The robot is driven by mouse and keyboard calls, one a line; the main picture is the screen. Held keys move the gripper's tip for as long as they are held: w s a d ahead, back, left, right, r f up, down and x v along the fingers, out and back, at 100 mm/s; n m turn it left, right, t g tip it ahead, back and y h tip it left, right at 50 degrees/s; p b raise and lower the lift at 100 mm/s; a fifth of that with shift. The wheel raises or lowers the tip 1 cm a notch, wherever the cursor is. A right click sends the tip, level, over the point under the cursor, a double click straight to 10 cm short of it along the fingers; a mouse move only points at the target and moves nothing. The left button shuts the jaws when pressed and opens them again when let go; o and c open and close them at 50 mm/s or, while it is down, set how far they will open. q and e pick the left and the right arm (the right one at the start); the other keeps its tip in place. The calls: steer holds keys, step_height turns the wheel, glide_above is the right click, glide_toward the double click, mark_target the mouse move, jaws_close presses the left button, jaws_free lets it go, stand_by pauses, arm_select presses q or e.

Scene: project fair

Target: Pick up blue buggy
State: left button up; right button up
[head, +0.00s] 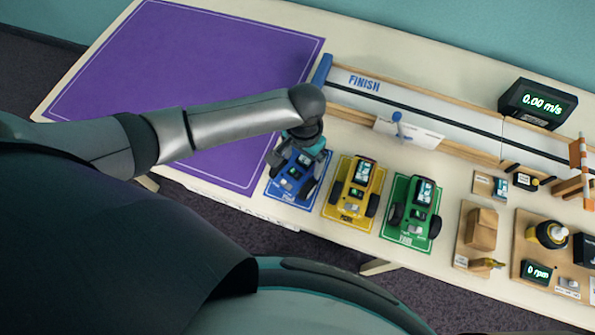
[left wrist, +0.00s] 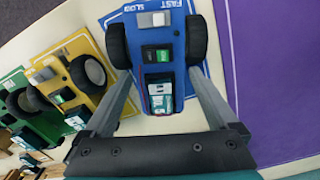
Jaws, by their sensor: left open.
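The blue buggy (head: 293,181) sits on a blue card in the head view, leftmost of three buggies in a row. In the left wrist view the blue buggy (left wrist: 157,50) has black wheels, a green button and a small screen. My left gripper (head: 302,158) is over the buggy's far end and hides part of it. In the wrist view the open fingers (left wrist: 160,76) reach along both sides of the buggy's narrow body, behind the two visible wheels. Whether they touch it I cannot tell. My right gripper is not in view.
A yellow buggy (head: 357,186) and a green buggy (head: 416,209) stand close by on the right. A track with a FINISH sign (head: 364,83) runs behind. A speed display (head: 538,103) is at back right. The purple mat (head: 190,70) on the left is bare.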

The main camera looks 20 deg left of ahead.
arm_select(q)
step_height(320, 180, down, 3)
steer(key=shift+r+b, duration=0.1)
steer(key=shift+b, duration=0.2)
steer(key=c, duration=0.9)
steer(key=shift+r, duration=0.1)
